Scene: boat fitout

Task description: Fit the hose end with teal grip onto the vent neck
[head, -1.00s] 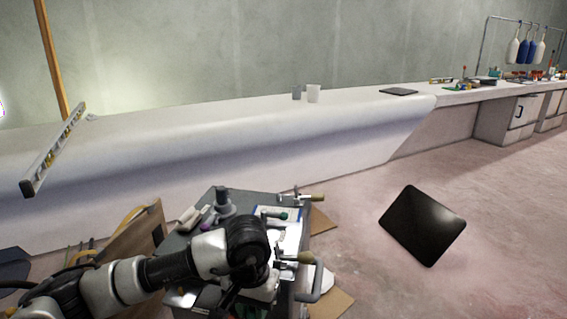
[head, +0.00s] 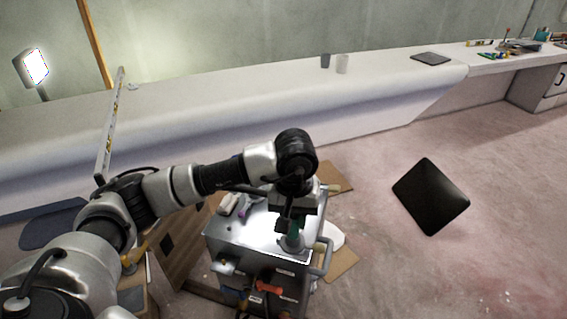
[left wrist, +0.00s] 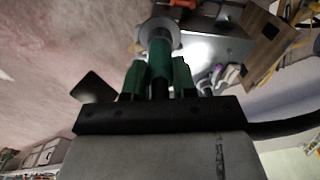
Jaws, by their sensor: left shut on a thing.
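My left gripper (head: 293,228) hangs over the near right part of the grey tool cart (head: 229,247), pointing down. It is shut on the teal grip (left wrist: 160,62) of the hose end, which stands between its green fingers in the left wrist view. A pale grey round flange (left wrist: 147,28) shows just beyond the teal grip; it also shows below the gripper in the head view (head: 291,245). I cannot tell whether this flange belongs to the hose end or to something under it. The vent neck is not clearly visible; my left arm covers part of the cart top. My right gripper is not in view.
A purple-tipped item (head: 243,209) lies on the cart top beside a pale block (head: 228,204). An orange-red item (head: 268,287) is at the cart's front. Cardboard (head: 340,263) lies on the floor. A dark panel (head: 430,197) stands right, with open floor around it.

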